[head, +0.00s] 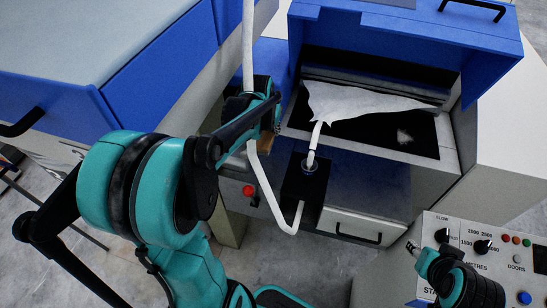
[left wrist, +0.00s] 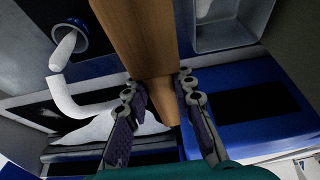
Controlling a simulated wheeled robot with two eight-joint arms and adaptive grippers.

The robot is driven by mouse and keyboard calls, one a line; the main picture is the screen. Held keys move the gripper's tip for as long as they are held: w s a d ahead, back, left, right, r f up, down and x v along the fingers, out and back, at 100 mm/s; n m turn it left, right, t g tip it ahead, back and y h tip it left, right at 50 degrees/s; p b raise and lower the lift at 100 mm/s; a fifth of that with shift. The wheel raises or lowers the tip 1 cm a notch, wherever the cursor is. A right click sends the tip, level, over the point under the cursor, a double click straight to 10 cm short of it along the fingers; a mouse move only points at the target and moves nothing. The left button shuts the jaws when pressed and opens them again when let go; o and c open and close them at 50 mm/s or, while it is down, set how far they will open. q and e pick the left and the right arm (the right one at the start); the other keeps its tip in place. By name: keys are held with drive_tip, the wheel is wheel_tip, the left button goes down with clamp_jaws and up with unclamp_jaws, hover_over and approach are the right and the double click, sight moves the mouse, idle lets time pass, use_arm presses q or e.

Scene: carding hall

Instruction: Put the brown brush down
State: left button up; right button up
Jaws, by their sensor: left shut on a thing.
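The brown brush (left wrist: 140,35) shows in the left wrist view as a long wooden block with a narrower handle. My left gripper (left wrist: 160,98) is shut on that handle, with a finger on each side. In the head view my left gripper (head: 264,112) is left of the blue-framed machine, and mostly hides the brush; only a sliver of brown shows beside it. The brush is held up, and I see no surface touching it. Part of my right gripper (head: 430,262) shows at the lower right by the control panel; its jaws are unclear.
The machine (head: 400,30) holds a white fleece (head: 360,102) that narrows into a white sliver down to a black holder (head: 308,180). A blue cabinet with a pale top (head: 80,35) stands at left. The control panel (head: 495,235) with knobs is at lower right.

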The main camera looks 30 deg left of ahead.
use_arm(q)
wheel_tip(320, 180, down, 3)
drive_tip(key=b, duration=0.7)
approach(272, 155)
drive_tip(key=x, duration=0.6)
drive_tip(key=shift+d+f, duration=0.1)
drive_tip(key=shift+f, duration=0.05)
drive_tip(key=o, duration=1)
